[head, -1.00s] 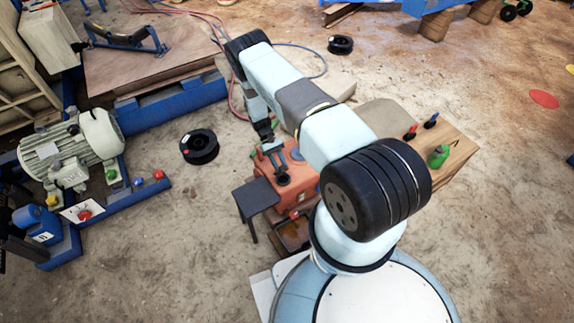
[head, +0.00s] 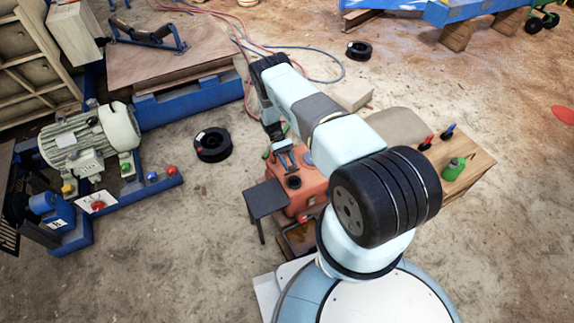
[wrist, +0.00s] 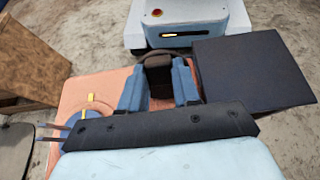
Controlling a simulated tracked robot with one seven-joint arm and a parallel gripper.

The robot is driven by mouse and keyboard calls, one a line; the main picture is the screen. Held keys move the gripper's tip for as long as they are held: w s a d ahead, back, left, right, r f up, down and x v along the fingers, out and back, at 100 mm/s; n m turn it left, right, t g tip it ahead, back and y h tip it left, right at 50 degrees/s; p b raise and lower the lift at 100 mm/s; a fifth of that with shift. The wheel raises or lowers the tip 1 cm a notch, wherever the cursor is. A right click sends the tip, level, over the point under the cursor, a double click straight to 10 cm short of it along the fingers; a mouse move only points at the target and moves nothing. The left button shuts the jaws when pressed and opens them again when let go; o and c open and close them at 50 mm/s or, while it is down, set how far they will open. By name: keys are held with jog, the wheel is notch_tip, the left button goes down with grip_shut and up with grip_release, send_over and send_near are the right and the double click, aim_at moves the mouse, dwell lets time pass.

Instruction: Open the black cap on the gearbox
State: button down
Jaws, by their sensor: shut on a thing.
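The orange gearbox (head: 312,202) stands left of my arm in the head view, and its top (wrist: 85,90) fills the middle left of the wrist view. My gripper (head: 287,163) is low over the gearbox top. In the wrist view its two blue fingers (wrist: 159,88) are shut on the black cap (wrist: 158,72), which shows as a dark block between them. A dark round rim (head: 293,182) shows on the gearbox beside the fingers. The cap's lower part is hidden, and I cannot tell if it is still joined to the rim.
A dark square stool-like plate (head: 266,199) stands beside the gearbox, close to the fingers' right in the wrist view (wrist: 230,70). A wooden table (head: 480,165) with a green bottle (head: 454,169) is at right. A black spool (head: 212,145) lies on open floor.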

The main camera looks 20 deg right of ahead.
jog(key=c, duration=0.8)
grip_release()
jog(key=shift+a+f, duration=0.1)
jog(key=v, duration=1.3)
jog(key=shift+w, duration=0.4)
